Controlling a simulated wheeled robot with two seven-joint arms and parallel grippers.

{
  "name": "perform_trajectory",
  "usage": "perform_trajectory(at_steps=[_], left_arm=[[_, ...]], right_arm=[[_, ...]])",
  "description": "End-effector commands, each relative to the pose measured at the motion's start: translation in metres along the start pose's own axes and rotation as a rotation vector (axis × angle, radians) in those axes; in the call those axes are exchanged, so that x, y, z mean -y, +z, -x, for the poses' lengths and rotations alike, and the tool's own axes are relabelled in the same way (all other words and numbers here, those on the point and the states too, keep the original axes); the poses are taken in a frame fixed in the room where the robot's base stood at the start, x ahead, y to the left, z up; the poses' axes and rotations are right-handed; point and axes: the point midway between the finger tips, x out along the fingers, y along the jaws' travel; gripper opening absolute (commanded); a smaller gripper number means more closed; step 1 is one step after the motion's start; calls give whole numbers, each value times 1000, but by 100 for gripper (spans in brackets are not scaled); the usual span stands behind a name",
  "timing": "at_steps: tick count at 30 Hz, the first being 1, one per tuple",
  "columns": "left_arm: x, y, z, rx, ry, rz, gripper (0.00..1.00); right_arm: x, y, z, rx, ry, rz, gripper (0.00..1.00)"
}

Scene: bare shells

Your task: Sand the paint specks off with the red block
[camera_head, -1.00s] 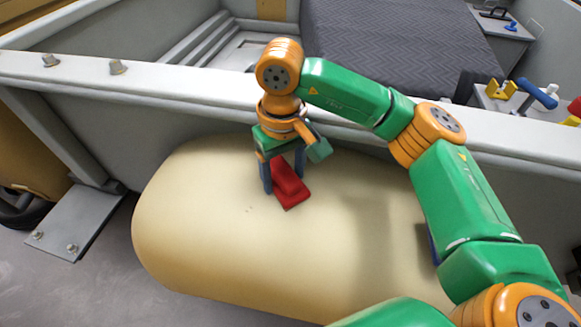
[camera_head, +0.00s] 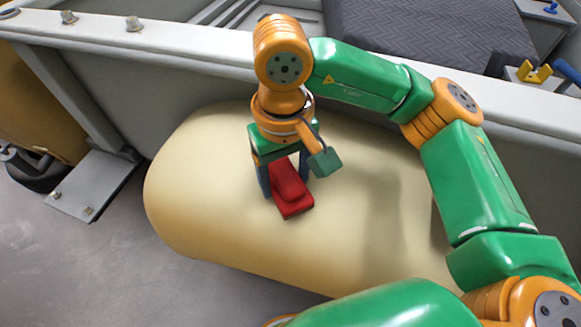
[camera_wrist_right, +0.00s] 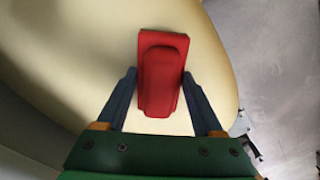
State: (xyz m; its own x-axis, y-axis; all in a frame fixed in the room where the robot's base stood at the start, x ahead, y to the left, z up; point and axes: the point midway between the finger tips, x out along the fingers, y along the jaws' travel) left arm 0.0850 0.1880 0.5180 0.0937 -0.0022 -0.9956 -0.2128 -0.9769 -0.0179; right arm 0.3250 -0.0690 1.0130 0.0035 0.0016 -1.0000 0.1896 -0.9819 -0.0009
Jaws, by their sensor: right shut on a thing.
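The red block (camera_head: 289,188) is a stepped block lying against the upper face of a rounded cream shell (camera_head: 205,205). My right gripper (camera_head: 284,178) points down at the shell, with its two blue-grey fingers on either side of the block, shut on it. In the right wrist view, the red block (camera_wrist_right: 162,75) sits between the fingertips of the gripper (camera_wrist_right: 159,82), with the cream shell (camera_wrist_right: 70,60) behind it. I see no paint specks now; the block and gripper cover part of the shell. My left gripper is not in view.
A grey wall with a pale top rail (camera_head: 190,42) runs behind the shell, with bolts at its left end. Beyond it lie a dark patterned mat (camera_head: 420,35) and a yellow clamp (camera_head: 535,72). A grey bracket plate (camera_head: 92,190) is at left. The shell's left end is clear.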

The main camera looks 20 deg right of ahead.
Motion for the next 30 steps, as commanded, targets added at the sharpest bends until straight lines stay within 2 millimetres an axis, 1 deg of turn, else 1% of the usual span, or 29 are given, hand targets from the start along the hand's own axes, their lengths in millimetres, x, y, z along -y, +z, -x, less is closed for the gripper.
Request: perform_trajectory(at_steps=[3, 8, 15, 20, 27, 30], left_arm=[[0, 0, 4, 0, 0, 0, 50], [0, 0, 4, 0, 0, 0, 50], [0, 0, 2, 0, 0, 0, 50], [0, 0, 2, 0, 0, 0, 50], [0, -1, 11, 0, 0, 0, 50], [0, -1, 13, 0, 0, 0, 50]], right_arm=[[10, -8, 1, 3, -2, 1, 16], [14, -15, 1, 0, 0, 0, 16], [-4, -33, -1, 1, 0, -4, 16], [-10, -39, -2, -1, 1, -1, 16], [-28, -56, 2, 1, 1, -5, 16], [-32, -61, 2, 0, 0, -2, 16]])
